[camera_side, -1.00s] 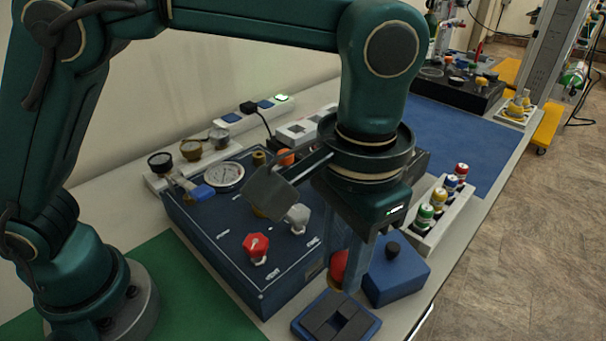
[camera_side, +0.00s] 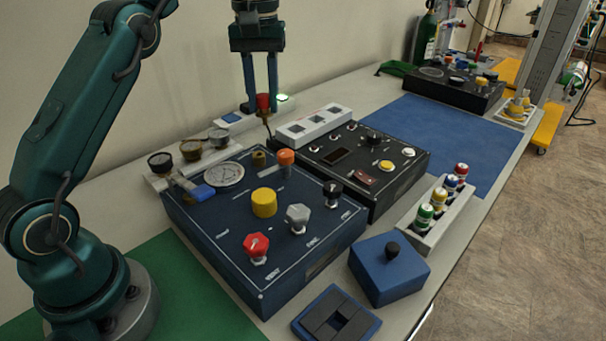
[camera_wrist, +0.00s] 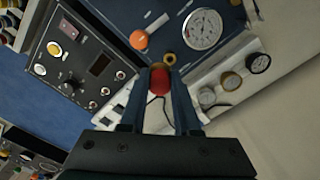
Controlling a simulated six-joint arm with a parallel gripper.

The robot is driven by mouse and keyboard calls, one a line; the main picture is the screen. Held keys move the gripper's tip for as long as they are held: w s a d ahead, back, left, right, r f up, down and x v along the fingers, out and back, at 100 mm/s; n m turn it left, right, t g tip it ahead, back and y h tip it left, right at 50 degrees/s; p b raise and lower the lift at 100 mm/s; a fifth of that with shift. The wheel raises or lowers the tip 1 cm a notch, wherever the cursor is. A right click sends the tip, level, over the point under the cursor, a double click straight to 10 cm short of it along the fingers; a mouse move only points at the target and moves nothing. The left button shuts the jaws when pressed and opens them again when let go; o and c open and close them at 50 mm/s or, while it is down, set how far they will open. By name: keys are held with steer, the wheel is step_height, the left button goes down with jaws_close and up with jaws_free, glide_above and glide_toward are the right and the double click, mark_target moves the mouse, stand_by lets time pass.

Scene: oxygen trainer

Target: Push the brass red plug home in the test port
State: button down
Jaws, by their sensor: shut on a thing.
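My gripper (camera_side: 262,104) is shut on the red plug (camera_side: 263,101), whose brass lower part shows below the fingers. It holds the plug upright in the air, above and behind the blue panel box (camera_side: 225,230). A brass fitting (camera_side: 259,157), which looks like the test port, stands on the box's back edge, beside an orange knob (camera_side: 286,158). The plug is clear of it. In the wrist view the red plug (camera_wrist: 160,80) sits between the fingers, and the open brass ring (camera_wrist: 169,58) shows just beyond it. The plug's tip is hidden there.
A round gauge (camera_side: 224,175) and several small gauges stand left of the fitting. A white power strip (camera_side: 232,119) with a black cable lies behind. A black control box (camera_side: 355,165) and white socket block (camera_side: 313,123) are to the right.

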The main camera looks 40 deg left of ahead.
steer(key=shift+s+a+f+n, duration=0.1)
steer(key=shift+a+n, duration=0.1)
steer(key=shift+a, duration=0.45)
steer(key=shift+s+a+f+n, duration=0.1)
steer(key=shift+a+n, duration=0.1)
steer(key=shift+a, duration=0.4)
steer(key=shift+f, duration=0.1)
steer(key=shift+f, duration=2.85)
steer(key=shift+f, duration=1.6)
steer(key=c, duration=0.6)
jaws_free()
steer(key=shift+o, duration=0.2)
